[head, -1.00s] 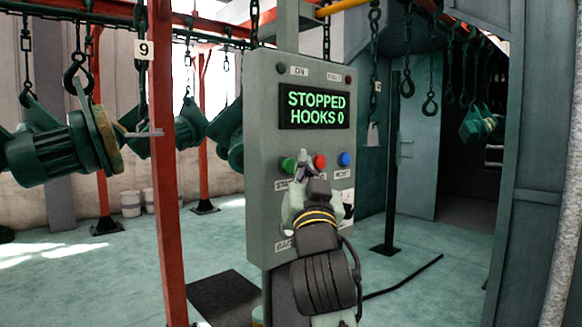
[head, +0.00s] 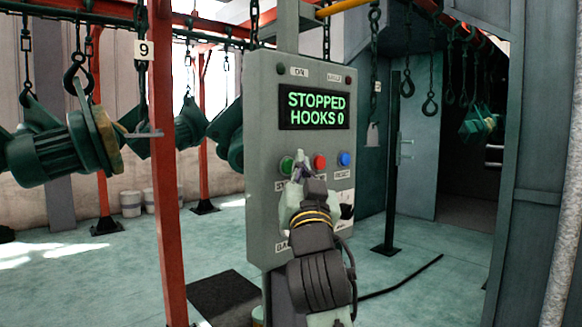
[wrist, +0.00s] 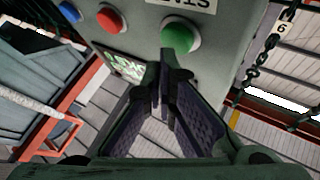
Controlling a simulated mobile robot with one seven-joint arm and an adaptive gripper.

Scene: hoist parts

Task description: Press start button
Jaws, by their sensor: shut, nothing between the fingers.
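The grey control box (head: 262,110) has a screen (head: 314,106) reading "STOPPED HOOKS 0". Below it are a green button (head: 286,164), a red button (head: 319,161) and a blue button (head: 344,159). The label under the green button is mostly hidden and begins with "ST". My gripper (head: 299,163) is shut and empty just right of the green button in the head view. In the wrist view, the fingertips (wrist: 176,58) overlap the edge of the green button (wrist: 182,32). I cannot tell whether they touch it.
Hooks and chains hang overhead, and green motor-like parts (head: 50,150) hang at the left. A red post (head: 165,200) stands left of the box. A dark post (head: 391,180) stands to its right. A dark mat (head: 224,297) lies on the floor.

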